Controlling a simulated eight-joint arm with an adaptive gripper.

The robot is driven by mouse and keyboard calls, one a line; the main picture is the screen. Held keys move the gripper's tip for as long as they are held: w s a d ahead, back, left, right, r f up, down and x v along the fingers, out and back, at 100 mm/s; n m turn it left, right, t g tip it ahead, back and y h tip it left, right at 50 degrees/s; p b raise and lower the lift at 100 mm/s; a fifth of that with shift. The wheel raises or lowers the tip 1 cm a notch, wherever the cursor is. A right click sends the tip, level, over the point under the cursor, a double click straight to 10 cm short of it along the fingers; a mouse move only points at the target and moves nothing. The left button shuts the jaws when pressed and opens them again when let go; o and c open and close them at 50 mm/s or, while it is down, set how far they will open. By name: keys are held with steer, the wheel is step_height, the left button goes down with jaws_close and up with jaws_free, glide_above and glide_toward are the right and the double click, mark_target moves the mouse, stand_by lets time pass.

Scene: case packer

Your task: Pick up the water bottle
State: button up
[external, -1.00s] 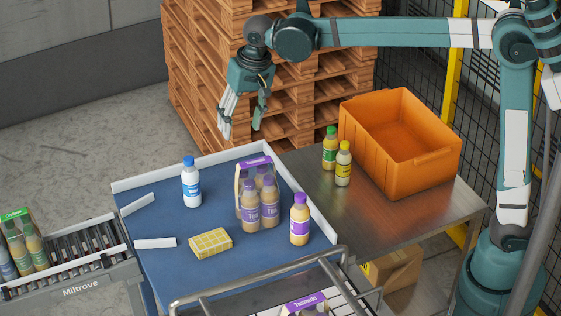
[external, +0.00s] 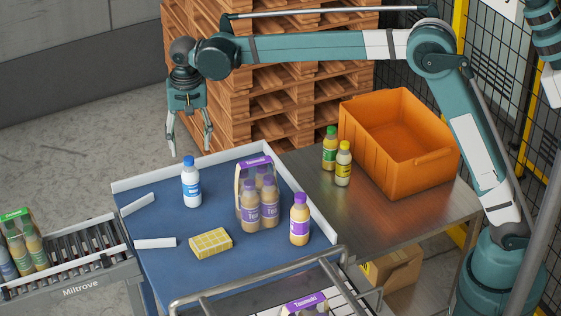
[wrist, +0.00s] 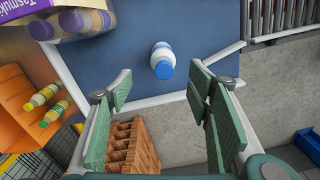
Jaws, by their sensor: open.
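The water bottle (external: 191,184) is white and clear with a blue cap and blue label. It stands upright on the blue table (external: 160,220), near its back left part. In the wrist view the water bottle (wrist: 162,60) shows from above, beyond the fingertips and roughly between them. My gripper (external: 190,150) is open and empty, pointing down, above and apart from the bottle. In the wrist view my gripper's two green-padded fingers (wrist: 158,85) are spread wide.
A multipack of purple-capped bottles (external: 258,200), a single purple-capped bottle (external: 299,220) and a yellow sponge-like block (external: 211,243) are on the blue table. White rails (external: 155,243) edge it. Two bottles (external: 343,165) stand by an orange crate (external: 385,165) on the metal table.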

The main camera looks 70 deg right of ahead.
mark_target(188, 171)
steer(key=shift+w+a+f, duration=0.15)
steer(key=shift+w+f, duration=0.4)
steer(key=shift+w, duration=0.1)
step_height(188, 171, down, 9)
steer(key=shift+f, duration=0.35)
steer(key=shift+f, duration=1.3)
steer(key=shift+s+f+p, duration=0.2)
steer(key=shift+f+p, duration=0.4)
steer(key=shift+f, duration=2)
